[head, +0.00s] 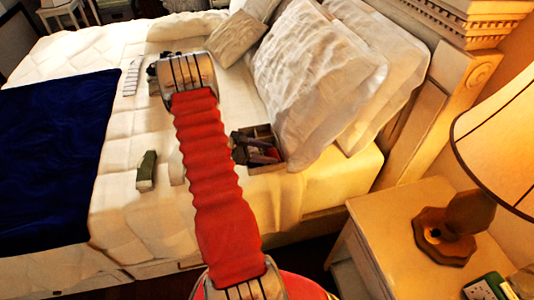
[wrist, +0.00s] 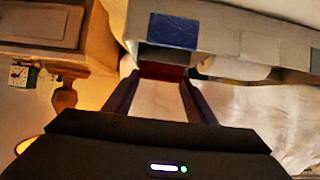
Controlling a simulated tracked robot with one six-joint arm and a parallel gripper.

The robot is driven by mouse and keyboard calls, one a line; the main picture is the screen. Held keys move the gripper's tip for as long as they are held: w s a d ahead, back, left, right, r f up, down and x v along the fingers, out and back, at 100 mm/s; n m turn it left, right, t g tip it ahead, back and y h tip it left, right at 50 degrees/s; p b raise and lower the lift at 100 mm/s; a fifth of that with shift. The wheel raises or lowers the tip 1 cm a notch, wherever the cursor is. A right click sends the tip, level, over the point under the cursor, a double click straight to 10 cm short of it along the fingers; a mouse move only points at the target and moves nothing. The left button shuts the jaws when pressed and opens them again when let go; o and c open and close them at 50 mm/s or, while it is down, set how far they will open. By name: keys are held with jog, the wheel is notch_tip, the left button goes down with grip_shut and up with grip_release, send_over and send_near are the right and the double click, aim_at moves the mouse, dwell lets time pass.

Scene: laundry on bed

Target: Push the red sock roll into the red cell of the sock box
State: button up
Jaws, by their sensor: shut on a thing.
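My gripper (head: 268,153) reaches over the box. In the wrist view my two fingers hold the red sock roll (wrist: 162,71) between their tips, close under a dark opening. The red roll also shows as a small red spot in the head view (head: 273,153). I cannot tell whether it is inside the red cell.
A grey-green roll (head: 147,170) lies on the bed left of my arm. A pale roll (wrist: 235,69) lies by the box. Pillows (head: 310,80) stand close behind the box. A nightstand (head: 375,222) with a lamp is at right.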

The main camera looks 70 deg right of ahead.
jog(key=o, duration=1.1)
jog(key=shift+w+r, duration=0.1)
jog(key=v, duration=1.3)
jog(key=shift+w+a, duration=0.2)
jog(key=shift+w, duration=0.1)
dwell(0.4)
